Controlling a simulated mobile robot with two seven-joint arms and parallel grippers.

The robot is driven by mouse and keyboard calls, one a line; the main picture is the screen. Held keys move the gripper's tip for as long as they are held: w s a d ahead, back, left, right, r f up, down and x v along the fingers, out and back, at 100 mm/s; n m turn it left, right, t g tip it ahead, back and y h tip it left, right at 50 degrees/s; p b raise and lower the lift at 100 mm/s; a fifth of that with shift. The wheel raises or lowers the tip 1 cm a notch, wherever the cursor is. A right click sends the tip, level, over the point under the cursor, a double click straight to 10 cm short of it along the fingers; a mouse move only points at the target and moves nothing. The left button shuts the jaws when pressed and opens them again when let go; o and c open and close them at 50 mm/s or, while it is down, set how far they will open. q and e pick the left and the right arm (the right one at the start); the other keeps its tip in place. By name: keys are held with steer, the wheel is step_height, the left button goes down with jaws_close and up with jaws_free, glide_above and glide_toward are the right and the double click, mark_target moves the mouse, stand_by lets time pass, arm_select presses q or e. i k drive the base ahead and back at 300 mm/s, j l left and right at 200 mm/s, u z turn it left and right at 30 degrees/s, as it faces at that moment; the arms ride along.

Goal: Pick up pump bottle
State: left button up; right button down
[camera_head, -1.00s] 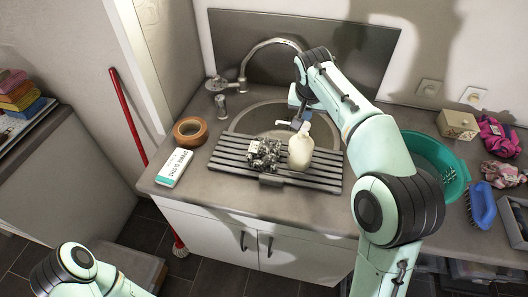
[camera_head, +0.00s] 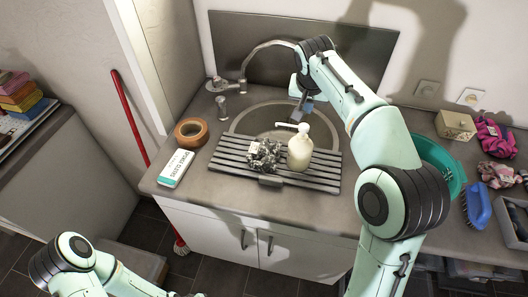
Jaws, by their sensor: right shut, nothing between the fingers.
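The pump bottle (camera_head: 300,153), cream-coloured with a white pump head, stands upright on the right part of the dark slatted drain rack (camera_head: 226,157), in front of the sink basin. Its nozzle points left. My right gripper (camera_head: 299,119) is beyond the bottle, over the basin, pointing down. It is shut and holds nothing. The bottle's pump head overlaps it in the picture, and its fingertips are partly hidden. Of my left arm only links show at the bottom left; its gripper is out of view.
A crumpled metallic scrubber (camera_head: 264,155) sits on the rack close left of the bottle. The faucet (camera_head: 262,46) arches behind. Tape roll (camera_head: 191,132) and white-teal box (camera_head: 175,168) lie left. A green bowl (camera_head: 437,160) is right, partly behind my right arm.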

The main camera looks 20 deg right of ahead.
mark_target(300, 148)
steer(key=k, duration=1)
